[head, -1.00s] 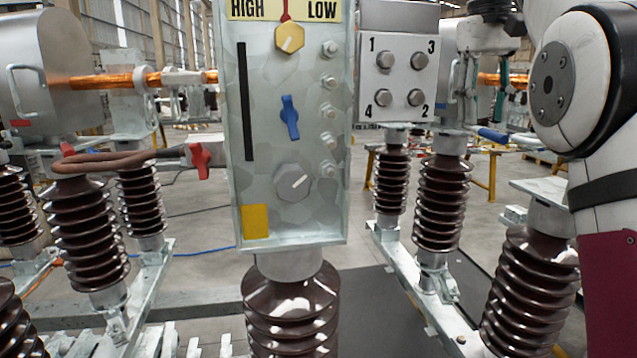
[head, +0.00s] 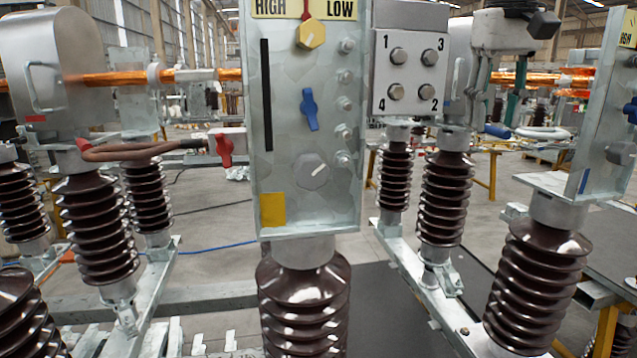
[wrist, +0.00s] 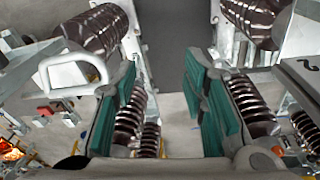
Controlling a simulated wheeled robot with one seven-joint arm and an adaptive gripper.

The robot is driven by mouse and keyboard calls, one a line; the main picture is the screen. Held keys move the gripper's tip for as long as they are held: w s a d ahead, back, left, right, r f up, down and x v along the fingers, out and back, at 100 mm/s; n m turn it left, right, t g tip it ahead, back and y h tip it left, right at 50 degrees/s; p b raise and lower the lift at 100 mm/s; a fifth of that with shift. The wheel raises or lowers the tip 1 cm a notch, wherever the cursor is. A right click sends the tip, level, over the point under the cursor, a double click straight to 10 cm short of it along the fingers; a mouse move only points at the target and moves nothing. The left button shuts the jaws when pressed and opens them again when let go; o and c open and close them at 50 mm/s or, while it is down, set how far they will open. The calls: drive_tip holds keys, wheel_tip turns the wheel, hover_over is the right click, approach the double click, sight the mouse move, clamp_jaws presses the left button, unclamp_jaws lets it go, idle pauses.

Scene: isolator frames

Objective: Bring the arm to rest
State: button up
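My gripper (head: 492,112) hangs in the upper right of the head view, beside the numbered box, with its fingers pointing down. In the wrist view my gripper (wrist: 163,110) has its two teal-padded fingers wide apart. The rest of my arm is out of the head view.
A panel (head: 340,205) with a blue handle (head: 310,110) stands on an insulator in the middle. The numbered box (head: 409,60) is right of it. Ribbed insulators (head: 535,285) stand on both sides. Another panel (head: 600,130) is at the right edge.

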drive_tip(key=s+a+f+t+b, duration=0.1)
drive_tip(key=s+a+f+t, duration=0.1)
drive_tip(key=s+f, duration=0.8)
drive_tip(key=s+a+f+t+b, duration=0.1)
drive_tip(key=s+a+f, duration=0.4)
drive_tip(key=s+f, duration=0.6)
drive_tip(key=shift+a+f+t+y, duration=0.35)
drive_tip(key=shift+f+t, duration=0.25)
drive_tip(key=shift+f, duration=0.2)
drive_tip(key=shift+c, duration=0.3)
